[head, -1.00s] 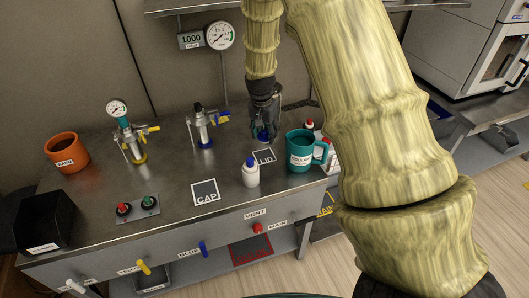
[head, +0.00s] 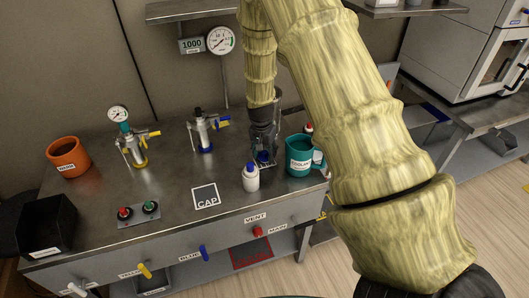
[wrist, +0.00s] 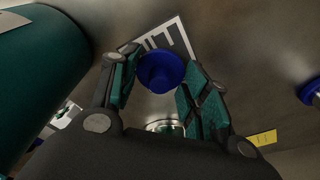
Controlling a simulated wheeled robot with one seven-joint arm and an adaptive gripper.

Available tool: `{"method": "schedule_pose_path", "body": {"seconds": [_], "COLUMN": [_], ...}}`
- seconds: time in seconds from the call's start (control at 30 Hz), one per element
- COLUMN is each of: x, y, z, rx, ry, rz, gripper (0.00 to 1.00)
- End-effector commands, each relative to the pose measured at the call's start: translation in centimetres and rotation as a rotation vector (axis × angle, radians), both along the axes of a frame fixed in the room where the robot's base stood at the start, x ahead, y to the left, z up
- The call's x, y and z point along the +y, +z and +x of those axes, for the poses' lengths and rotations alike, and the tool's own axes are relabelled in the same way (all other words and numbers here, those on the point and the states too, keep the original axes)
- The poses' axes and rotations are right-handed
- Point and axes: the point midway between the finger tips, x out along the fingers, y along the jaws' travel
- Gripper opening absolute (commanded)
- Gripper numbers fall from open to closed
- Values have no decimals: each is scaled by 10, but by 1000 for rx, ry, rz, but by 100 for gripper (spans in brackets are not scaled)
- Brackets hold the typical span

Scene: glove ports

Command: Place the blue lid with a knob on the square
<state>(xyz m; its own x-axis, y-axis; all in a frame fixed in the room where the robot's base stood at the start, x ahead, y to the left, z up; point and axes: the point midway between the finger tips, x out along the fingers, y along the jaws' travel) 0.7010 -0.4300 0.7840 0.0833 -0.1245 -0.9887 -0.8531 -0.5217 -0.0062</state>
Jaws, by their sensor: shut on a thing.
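The blue lid (wrist: 160,72) is between the two fingers of my gripper (wrist: 157,85) in the wrist view. In the head view it shows as a small blue patch (head: 262,157), partly hidden by the fingers of my gripper (head: 263,150). The dark, white-edged square marked LID (wrist: 184,36) lies on the bench under and just beyond the lid; the lid covers part of it. I cannot tell whether the lid touches the square. In the head view my gripper hides most of the square.
A teal mug (head: 299,158) stands close on the right of my gripper. A white bottle with a blue cap (head: 250,178) stands close in front on the left. The CAP square (head: 205,196) is bare. Valve fittings (head: 203,133) stand farther left.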

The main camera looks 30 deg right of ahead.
Motion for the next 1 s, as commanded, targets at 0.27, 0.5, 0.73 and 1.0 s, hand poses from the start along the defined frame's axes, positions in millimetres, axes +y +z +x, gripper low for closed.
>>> {"method": "schedule_pose_path", "body": {"seconds": [0.27, 0.5, 0.73, 1.0], "x": [0, 0, 0, 4], "y": [-3, -3, 1, 28], "z": [0, 0, 0, -2], "rx": [1, 1, 0, -2], "ry": [0, 0, 0, 0], "rz": [1, 1, 0, 0], "gripper": [57, 68, 68, 68]}}
